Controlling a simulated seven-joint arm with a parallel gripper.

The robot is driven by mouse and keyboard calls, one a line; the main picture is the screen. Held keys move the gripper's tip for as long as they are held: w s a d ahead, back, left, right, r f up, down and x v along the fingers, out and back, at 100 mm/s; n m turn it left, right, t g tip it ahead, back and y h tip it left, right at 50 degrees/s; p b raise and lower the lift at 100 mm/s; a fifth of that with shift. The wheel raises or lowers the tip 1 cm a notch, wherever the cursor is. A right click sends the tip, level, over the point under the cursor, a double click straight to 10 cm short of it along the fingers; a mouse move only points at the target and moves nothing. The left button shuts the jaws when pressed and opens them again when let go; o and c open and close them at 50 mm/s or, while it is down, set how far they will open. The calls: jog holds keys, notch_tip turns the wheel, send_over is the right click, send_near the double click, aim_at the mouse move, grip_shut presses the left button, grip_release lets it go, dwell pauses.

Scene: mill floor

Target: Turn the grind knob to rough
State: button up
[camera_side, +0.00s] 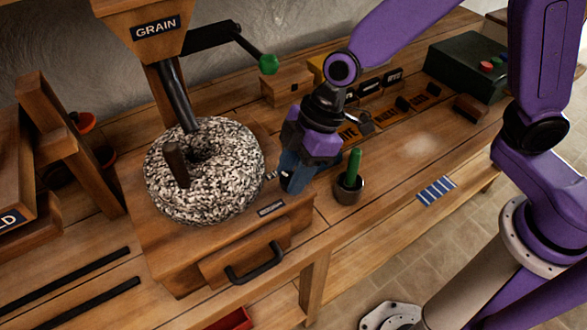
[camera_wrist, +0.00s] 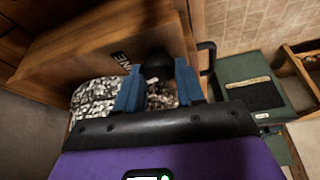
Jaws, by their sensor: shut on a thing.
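The mill's round speckled stone (camera_side: 205,172) sits on a wooden base (camera_side: 165,245). My gripper (camera_side: 289,180) is at the right side of this base, its blue fingers pointing down. In the wrist view, a dark round knob (camera_wrist: 156,64) sits between the two blue fingers, and my gripper (camera_wrist: 159,82) is shut on it. In the side view the fingers hide the knob. A label (camera_wrist: 121,60) beside the knob in the wrist view is only partly readable. I cannot tell the knob's setting.
A drawer handle (camera_side: 254,265) juts out in front. A dark green button box (camera_side: 470,65) stands at the back right.

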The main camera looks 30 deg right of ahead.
aim_at(291, 173)
jog(key=n+g, duration=0.1)
jog(key=n, duration=0.1)
jog(key=n+g, duration=0.1)
jog(key=n, duration=0.2)
jog(key=shift+w, duration=0.2)
jog(key=shift+w+n+g+h, duration=0.1)
jog(key=shift+n+g+h, duration=0.25)
jog(key=shift+n, duration=0.85)
jog(key=shift+n+g+h, duration=0.25)
jog(key=shift+n+g, duration=0.1)
jog(key=shift+n, duration=0.85)
jog(key=o, duration=1)
jog(key=r, duration=0.1)
jog(key=w+d+r, duration=0.1)
jog(key=r, duration=0.1)
jog(key=shift+w+d, duration=0.25)
jog(key=shift+d, duration=0.05)
jog(key=w+d, duration=0.3)
jog(key=d, duration=0.1)
jog(key=w+d, duration=0.4)
jog(key=shift+d+f, duration=0.1)
jog(key=shift+d, duration=0.05)
jog(key=shift+o, duration=0.2)
